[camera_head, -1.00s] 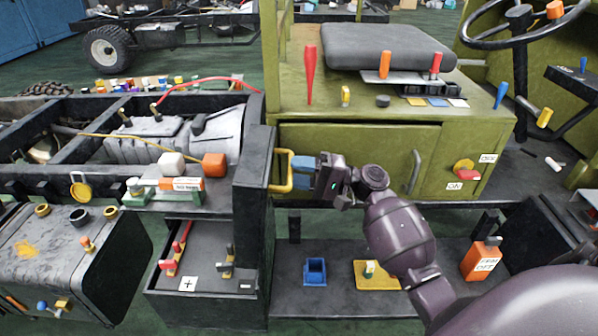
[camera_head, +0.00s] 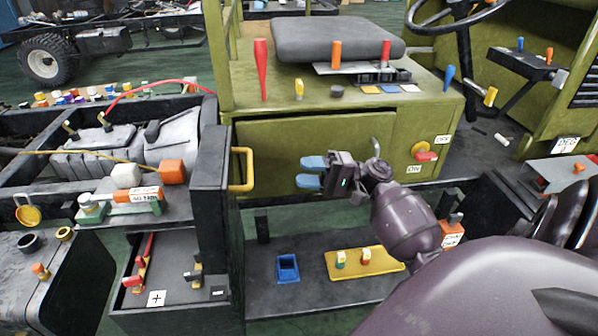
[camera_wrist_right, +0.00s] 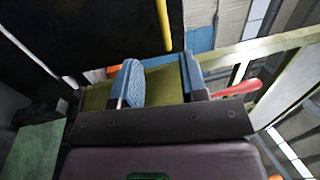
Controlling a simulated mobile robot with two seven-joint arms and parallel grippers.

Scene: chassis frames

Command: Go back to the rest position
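My right gripper (camera_head: 311,172) is in front of the olive cabinet (camera_head: 280,145) in the head view. Its two blue fingertips are apart, with nothing visible between them. The yellow handle (camera_head: 247,168) on the dark upright panel (camera_head: 212,175) is to the left of the fingertips, clear of them. In the right wrist view, the blue fingers (camera_wrist_right: 160,80) also stand apart. A yellow bar (camera_wrist_right: 164,25) shows beyond them. My left gripper is not in view.
Below my right gripper is a dark shelf (camera_head: 262,255) with a blue holder (camera_head: 288,268) and a yellow plate (camera_head: 375,264). An open drawer (camera_head: 185,265) with red-handled tools is at lower left. A seat (camera_head: 335,42) is above the cabinet.

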